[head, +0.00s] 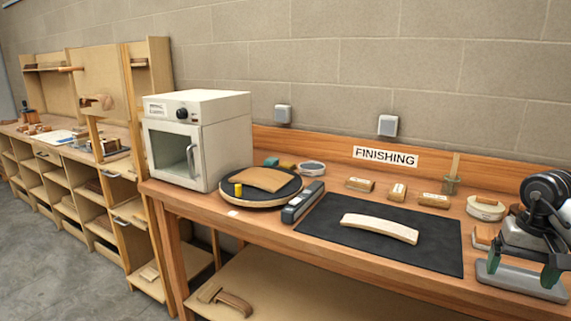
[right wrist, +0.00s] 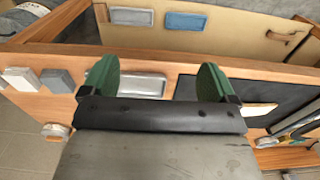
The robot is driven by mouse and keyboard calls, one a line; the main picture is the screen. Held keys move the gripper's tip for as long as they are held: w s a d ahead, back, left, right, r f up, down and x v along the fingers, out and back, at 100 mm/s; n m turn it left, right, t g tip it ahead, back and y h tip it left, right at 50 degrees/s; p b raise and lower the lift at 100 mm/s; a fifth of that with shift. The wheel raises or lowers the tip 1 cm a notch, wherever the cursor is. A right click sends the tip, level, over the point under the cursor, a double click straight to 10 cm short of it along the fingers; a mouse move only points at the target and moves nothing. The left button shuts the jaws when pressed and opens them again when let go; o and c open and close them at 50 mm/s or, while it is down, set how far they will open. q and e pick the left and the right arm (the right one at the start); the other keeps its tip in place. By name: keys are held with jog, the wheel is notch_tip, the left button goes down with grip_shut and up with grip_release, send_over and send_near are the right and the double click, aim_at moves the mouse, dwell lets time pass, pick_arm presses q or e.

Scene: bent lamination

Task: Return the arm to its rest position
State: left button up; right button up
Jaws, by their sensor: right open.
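My right gripper (head: 522,265) is at the right edge of the head view, over the right end of the finishing bench. Its two green fingers point down and stand apart with nothing held between them. In the right wrist view the open fingers (right wrist: 157,80) have a grey metal tray (right wrist: 142,86) beyond them on the bench. A pale curved wooden piece (head: 380,228) lies on the black mat (head: 330,238), left of the gripper and apart from it. My left gripper is not in view.
A grey tray (head: 520,281) lies under the gripper. The mat around the pale piece is clear.

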jog(key=w+a+f+m+t+y+p, duration=0.1)
jog(key=w+a+f+m+y, duration=0.2)
jog(key=a+f+m+y, duration=0.4)
jog(key=w+a+f+m+t+y, duration=0.15)
jog(key=a+f+m+y, duration=0.35)
jog(key=a+f, duration=0.5)
notch_tip(320, 180, down, 16)
jog(key=a+m+t, duration=0.1)
jog(key=m+t, duration=0.8)
jog(key=m, duration=1.1)
jog(key=s+d+f+m+g+h+p, duration=0.25)
jog(key=s+f+m+h, duration=0.75)
jog(key=s+f+m, duration=1.25)
pick_arm(q)
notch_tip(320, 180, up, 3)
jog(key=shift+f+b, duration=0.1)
jog(key=shift+b, duration=0.2)
pick_arm(e)
jog(key=s+a+f+m+g, duration=0.1)
jog(key=s+f+m+g, duration=0.1)
jog(key=s, duration=0.6)
jog(key=s+a+f+m+g+h, duration=0.1)
jog(key=s+a+f+m+g, duration=0.1)
jog(key=s, duration=0.7)
jog(key=s+a+f+m+g+h, duration=0.1)
jog(key=s+f+m+g, duration=0.3)
jog(key=s, duration=0.5)
jog(key=shift+s+a+f+m, duration=0.3)
jog(key=shift+f+m, duration=0.35)
jog(key=shift+f, duration=0.3)
